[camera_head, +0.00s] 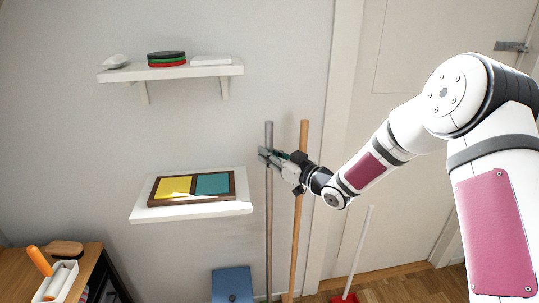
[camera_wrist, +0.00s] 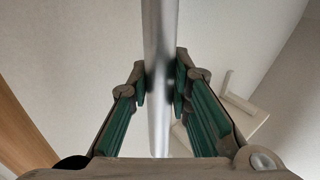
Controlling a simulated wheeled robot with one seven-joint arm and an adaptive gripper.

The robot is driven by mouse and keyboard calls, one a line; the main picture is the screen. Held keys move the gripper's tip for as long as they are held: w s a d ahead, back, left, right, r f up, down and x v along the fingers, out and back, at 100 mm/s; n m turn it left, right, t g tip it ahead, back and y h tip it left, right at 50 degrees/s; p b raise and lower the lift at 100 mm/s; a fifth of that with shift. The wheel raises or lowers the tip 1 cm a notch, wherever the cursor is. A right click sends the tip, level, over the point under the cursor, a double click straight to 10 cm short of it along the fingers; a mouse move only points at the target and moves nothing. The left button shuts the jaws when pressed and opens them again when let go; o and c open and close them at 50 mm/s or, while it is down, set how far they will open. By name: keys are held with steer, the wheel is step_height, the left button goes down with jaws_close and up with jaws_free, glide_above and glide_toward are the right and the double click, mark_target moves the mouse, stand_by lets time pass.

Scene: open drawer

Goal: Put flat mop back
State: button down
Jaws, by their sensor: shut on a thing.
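The flat mop shows as a long grey metal pole (camera_head: 269,215), standing close to upright by the wall; its lower end is cut off by the bottom edge of the head view. My gripper (camera_head: 263,157) is shut on the pole near its upper end. In the wrist view the pole (camera_wrist: 160,40) runs between my two green-padded fingers (camera_wrist: 160,85), with a pad against each side. The mop head cannot be made out.
A wooden pole (camera_head: 298,225) stands just right of the grey pole, partly behind my gripper. A lower shelf (camera_head: 150,214) with a framed yellow and teal tray is at left, an upper shelf (camera_head: 120,74) above. A blue box-like thing (camera_head: 232,280) sits below. A red-based white stick (camera_head: 361,250) stands right.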

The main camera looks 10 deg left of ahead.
steer(key=c, duration=1.5)
jaws_free()
steer(key=shift+f, duration=0.15)
steer(key=shift+o, duration=0.2)
steer(key=v, duration=1.2)
